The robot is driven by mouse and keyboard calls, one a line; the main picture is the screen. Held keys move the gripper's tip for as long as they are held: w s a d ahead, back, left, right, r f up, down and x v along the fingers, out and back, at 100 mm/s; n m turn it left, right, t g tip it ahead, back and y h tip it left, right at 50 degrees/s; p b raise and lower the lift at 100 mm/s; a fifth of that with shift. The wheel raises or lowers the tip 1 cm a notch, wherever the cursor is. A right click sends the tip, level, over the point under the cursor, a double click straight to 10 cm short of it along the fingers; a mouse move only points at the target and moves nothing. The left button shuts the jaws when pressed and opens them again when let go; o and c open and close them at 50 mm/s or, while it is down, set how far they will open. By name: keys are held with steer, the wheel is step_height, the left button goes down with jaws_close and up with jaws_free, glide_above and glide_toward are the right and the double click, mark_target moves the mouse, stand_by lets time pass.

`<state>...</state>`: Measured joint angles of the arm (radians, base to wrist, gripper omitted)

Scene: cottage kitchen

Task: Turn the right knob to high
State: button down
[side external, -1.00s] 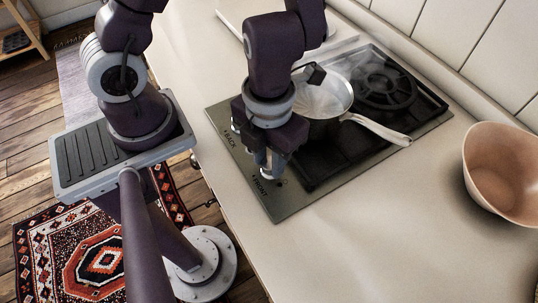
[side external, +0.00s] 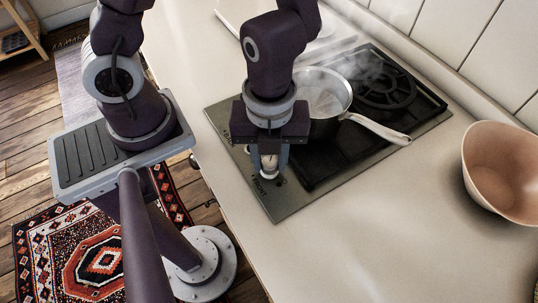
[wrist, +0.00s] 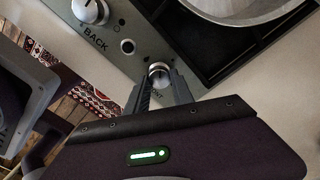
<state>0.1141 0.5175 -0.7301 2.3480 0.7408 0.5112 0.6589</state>
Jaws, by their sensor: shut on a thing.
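The right knob (wrist: 159,71) is a small silver knob on the hob's front strip, by the lettering "FRONT", which my gripper partly covers. My gripper (wrist: 159,80) points down at it and is shut on it, one finger on each side. In the side view my gripper (side external: 269,168) is at the near edge of the hob, with the pale knob between its fingers. The other knob (wrist: 91,10), marked "BACK", is larger in the wrist view and untouched. The pointer and exact setting of the right knob are too small to read.
The black hob (side external: 300,199) holds a steel pan (side external: 325,92) with steam above it; its handle (side external: 378,128) points right. An orange-pink bowl (side external: 503,170) stands on the counter (side external: 380,235) at the right. The counter in front of the bowl is clear.

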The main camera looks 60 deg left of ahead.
mark_target(270, 163)
steer(key=n, duration=0.4)
steer(key=shift+w+n, duration=0.1)
steer(key=shift+n, duration=2.5)
steer(key=c, duration=1.1)
jaws_free()
steer(key=shift+r, duration=3.55)
